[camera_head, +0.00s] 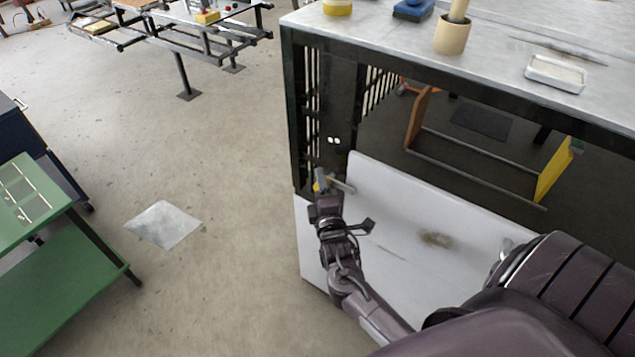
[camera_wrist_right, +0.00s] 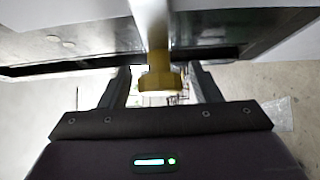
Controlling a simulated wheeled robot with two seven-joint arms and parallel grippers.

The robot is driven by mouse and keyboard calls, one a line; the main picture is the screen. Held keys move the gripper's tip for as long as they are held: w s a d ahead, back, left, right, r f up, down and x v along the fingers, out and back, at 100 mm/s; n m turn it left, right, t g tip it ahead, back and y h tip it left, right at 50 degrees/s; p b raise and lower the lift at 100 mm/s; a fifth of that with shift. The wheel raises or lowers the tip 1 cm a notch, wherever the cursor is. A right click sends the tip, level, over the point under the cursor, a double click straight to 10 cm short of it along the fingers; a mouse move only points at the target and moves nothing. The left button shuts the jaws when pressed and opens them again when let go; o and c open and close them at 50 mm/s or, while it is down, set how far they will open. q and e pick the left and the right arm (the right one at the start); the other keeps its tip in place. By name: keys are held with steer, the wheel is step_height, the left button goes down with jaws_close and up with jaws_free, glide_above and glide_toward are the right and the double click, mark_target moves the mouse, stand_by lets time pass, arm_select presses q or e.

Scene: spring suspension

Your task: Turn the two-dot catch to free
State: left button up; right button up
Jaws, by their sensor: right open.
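The two-dot mark is a pair of white dots (camera_head: 333,140) on a dark upright of the bench front; a pair of pale dots also shows in the right wrist view (camera_wrist_right: 60,42). Below the mark in the head view is the catch, with a pale lever (camera_head: 342,184) and a yellow end largely hidden by my gripper. In the right wrist view the catch's yellow knob (camera_wrist_right: 161,81) sits at the end of a pale bar, between my fingers. My right gripper (camera_head: 321,181) is open around the knob, with gaps visible on both sides. My left gripper is not in view.
The grey workbench top (camera_head: 480,50) carries a tan cup (camera_head: 452,36) and a small tray (camera_head: 556,73). A white panel (camera_head: 430,225) covers the lower bench front beside my arm. A green cart (camera_head: 60,265) stands at left. The floor between is mostly clear.

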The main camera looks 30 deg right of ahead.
steer(key=shift+x, duration=0.8)
jaws_close()
